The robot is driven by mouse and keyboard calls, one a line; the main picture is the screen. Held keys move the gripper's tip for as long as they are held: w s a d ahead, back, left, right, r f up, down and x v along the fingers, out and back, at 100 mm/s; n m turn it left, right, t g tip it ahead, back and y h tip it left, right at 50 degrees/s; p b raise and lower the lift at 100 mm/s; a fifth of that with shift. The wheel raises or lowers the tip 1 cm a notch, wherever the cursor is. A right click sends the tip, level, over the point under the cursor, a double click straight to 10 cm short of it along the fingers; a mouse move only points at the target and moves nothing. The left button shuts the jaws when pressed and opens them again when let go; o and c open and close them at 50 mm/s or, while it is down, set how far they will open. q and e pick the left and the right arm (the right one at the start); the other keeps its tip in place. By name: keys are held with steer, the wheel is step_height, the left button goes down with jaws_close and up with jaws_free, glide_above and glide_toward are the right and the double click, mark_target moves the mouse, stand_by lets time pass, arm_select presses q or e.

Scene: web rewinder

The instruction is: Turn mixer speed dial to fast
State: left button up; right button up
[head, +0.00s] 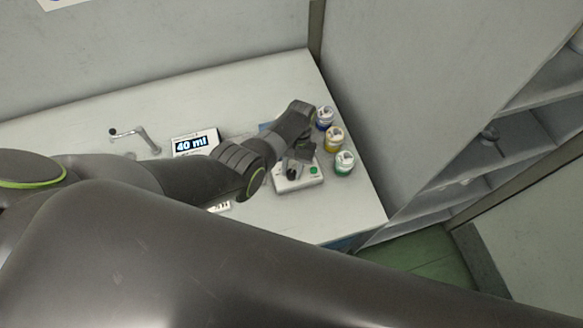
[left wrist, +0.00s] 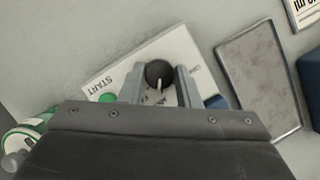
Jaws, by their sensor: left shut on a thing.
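The mixer is a small white box (head: 294,186) near the right end of the table, with a green button on its top. In the left wrist view the mixer (left wrist: 184,48) carries the word START and a round black speed dial (left wrist: 158,72) with a pale pointer mark. My left gripper (head: 293,172) reaches down over the mixer. In the left wrist view my left gripper (left wrist: 159,88) has one finger on each side of the dial and is shut on it. The dial's scale marks are partly hidden and too small to read. My right gripper is out of view.
Blue-labelled (head: 324,118), yellow-labelled (head: 334,139) and green-labelled (head: 344,163) jars stand right of the mixer. A display (head: 195,143) reads 40 ml. A bent metal spout (head: 140,138) stands farther left. A grey tray (left wrist: 262,75) lies beside the mixer. A wall closes off the right.

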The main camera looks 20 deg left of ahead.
arm_select(q)
steer(key=m+y, duration=0.1)
steer(key=m, duration=0.2)
steer(key=m+t+y, duration=0.1)
steer(key=m, duration=0.2)
steer(key=shift+d, duration=0.2)
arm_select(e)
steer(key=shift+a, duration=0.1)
arm_select(q)
steer(key=shift+m+y, duration=0.3)
steer(key=o, duration=1)
steer(key=shift+c, duration=0.2)
